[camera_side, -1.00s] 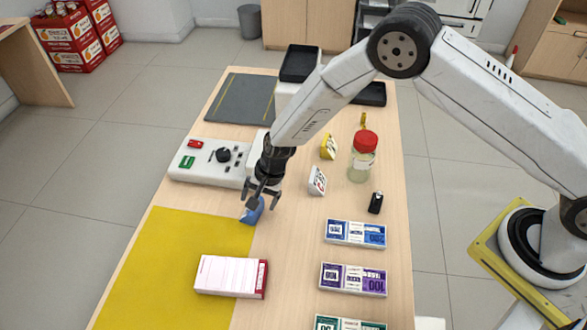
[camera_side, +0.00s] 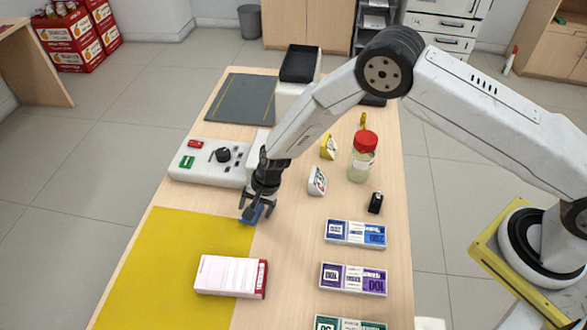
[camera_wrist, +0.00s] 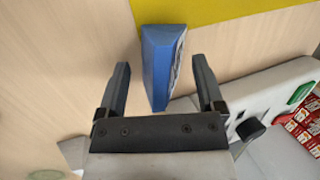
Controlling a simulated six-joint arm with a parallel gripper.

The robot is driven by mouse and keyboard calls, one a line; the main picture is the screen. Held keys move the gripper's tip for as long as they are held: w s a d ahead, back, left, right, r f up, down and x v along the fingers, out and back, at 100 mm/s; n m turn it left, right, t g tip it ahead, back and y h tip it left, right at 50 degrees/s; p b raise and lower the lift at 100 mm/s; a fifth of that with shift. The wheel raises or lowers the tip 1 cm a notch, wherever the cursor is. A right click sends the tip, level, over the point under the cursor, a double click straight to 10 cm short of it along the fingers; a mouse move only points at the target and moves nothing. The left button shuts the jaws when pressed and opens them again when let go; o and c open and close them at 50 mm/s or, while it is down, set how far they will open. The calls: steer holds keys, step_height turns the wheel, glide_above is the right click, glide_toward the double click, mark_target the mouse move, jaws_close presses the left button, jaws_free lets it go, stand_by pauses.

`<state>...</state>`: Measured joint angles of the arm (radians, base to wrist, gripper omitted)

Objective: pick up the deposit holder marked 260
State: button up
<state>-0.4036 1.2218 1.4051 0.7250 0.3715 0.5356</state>
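A small blue wedge-shaped holder (camera_side: 251,218) stands at the edge of the yellow mat, partly hidden by my gripper (camera_side: 257,205). In the wrist view the blue holder (camera_wrist: 156,62) lies between the two spread fingers of my gripper (camera_wrist: 160,70), with a gap on each side. Its printed face is turned away, so I cannot read a number. A yellow wedge holder (camera_side: 328,146) and a white one with red and black print (camera_side: 317,181) stand further right; their marks are too small to read surely.
A yellow mat (camera_side: 165,255) bears a pink-and-white stack (camera_side: 230,276). Banded packs, blue (camera_side: 355,233), purple (camera_side: 353,279) and green, lie at the right.

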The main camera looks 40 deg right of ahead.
jaws_close()
steer(key=shift+r, duration=0.1)
stand_by(0.3)
steer(key=shift+r, duration=0.9)
steer(key=s+d+r, duration=0.2)
steer(key=s+r, duration=0.3)
steer(key=s, duration=0.1)
steer(key=s+d+r, duration=0.3)
steer(key=s+r, duration=0.3)
steer(key=s, duration=0.1)
steer(key=shift+d, duration=0.25)
